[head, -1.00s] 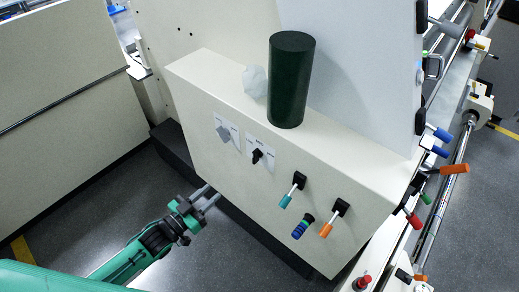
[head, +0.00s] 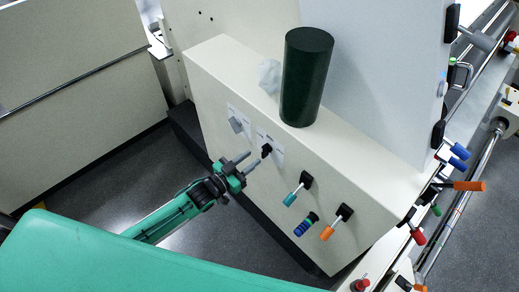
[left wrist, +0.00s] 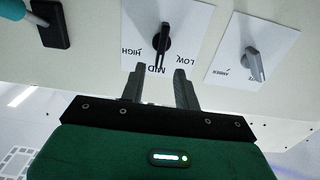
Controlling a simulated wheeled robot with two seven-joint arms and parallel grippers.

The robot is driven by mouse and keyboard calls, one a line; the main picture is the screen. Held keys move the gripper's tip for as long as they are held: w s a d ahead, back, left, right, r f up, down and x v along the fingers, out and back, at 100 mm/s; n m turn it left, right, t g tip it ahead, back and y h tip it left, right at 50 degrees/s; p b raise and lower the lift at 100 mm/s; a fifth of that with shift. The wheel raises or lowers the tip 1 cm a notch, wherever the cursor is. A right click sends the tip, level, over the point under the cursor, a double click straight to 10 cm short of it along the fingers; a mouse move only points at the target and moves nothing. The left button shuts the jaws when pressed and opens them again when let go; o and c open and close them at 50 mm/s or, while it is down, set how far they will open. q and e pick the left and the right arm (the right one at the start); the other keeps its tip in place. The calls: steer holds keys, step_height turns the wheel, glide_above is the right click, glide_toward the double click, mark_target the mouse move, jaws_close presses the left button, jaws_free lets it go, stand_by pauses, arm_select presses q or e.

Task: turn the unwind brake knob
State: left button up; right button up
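A black pointer knob (head: 266,150) sits on a white label plate on the front of the cream cabinet. In the left wrist view the black knob (left wrist: 162,43) has the words LOW, MID and HIGH around it, and its pointer lies at MID. A grey knob (head: 236,125) on its own plate is beside it; it also shows in the left wrist view (left wrist: 254,62), with AMBER readable. My left gripper (head: 254,159) is open and empty, its fingers (left wrist: 159,73) apart just short of the black knob and pointing at it. My right gripper is out of view.
Teal (head: 291,198) and orange (head: 327,233) levers and a blue-green grip (head: 306,224) stick out of the same front, right of the knobs. A dark green cylinder (head: 305,80) and a crumpled pale lump (head: 269,77) stand on the cabinet top (head: 360,137). Open floor lies left.

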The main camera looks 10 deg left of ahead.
mark_target(262, 150)
arm_select(q)
steer(key=p+x, duration=0.1)
steer(key=x, duration=0.4)
steer(key=shift+s, duration=0.1)
jaws_close()
